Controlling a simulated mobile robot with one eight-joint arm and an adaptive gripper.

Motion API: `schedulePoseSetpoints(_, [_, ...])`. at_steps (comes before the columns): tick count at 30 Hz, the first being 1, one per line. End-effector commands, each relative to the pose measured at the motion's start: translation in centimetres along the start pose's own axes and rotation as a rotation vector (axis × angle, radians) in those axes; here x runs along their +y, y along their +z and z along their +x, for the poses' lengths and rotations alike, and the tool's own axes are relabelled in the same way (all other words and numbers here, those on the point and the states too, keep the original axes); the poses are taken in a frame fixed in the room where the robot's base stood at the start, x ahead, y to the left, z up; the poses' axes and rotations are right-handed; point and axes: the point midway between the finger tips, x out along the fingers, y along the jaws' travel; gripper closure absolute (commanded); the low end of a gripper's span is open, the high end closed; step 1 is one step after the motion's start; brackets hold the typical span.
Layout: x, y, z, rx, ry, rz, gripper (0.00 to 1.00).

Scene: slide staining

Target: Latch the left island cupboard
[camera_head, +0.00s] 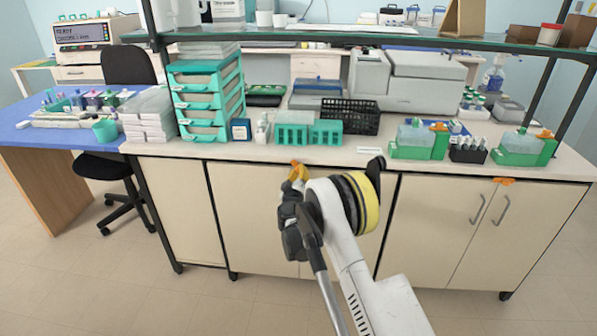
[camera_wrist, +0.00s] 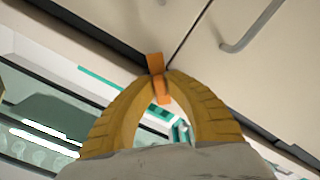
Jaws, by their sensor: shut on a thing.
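The left island cupboard (camera_head: 246,215) is cream, below the bench top; my arm hides its middle and handles in the head view. In the wrist view its doors (camera_wrist: 198,70) look closed, with a thin seam between them and one grey handle (camera_wrist: 252,28). A small orange latch (camera_wrist: 155,64) sits at the top of the seam. My gripper (camera_wrist: 160,80) has its yellow fingertips shut on this latch. In the head view my gripper (camera_head: 298,171) is at the cupboard's top edge, mostly hiding the latch. Whether the latch spans both doors I cannot tell.
The right cupboard (camera_head: 481,225) has two handles and an orange latch (camera_head: 504,181) lying across its top. Teal racks (camera_head: 291,134), a black basket (camera_head: 350,116) and green-based containers (camera_head: 418,141) stand on the bench above. The floor in front is clear.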

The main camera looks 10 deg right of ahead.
Motion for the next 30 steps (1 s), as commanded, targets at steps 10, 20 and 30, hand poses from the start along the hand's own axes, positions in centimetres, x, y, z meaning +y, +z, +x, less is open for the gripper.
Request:
schedulePoseSetpoints(10, [0.03, -0.06, 0.05, 0.001, 0.0, 0.326, 1.0])
schedulePoseSetpoints(20, [0.04, -0.06, 0.05, 0.001, 0.0, 0.587, 1.0])
schedulePoseSetpoints(30, [0.04, -0.07, 0.05, 0.001, 0.0, 0.732, 1.0])
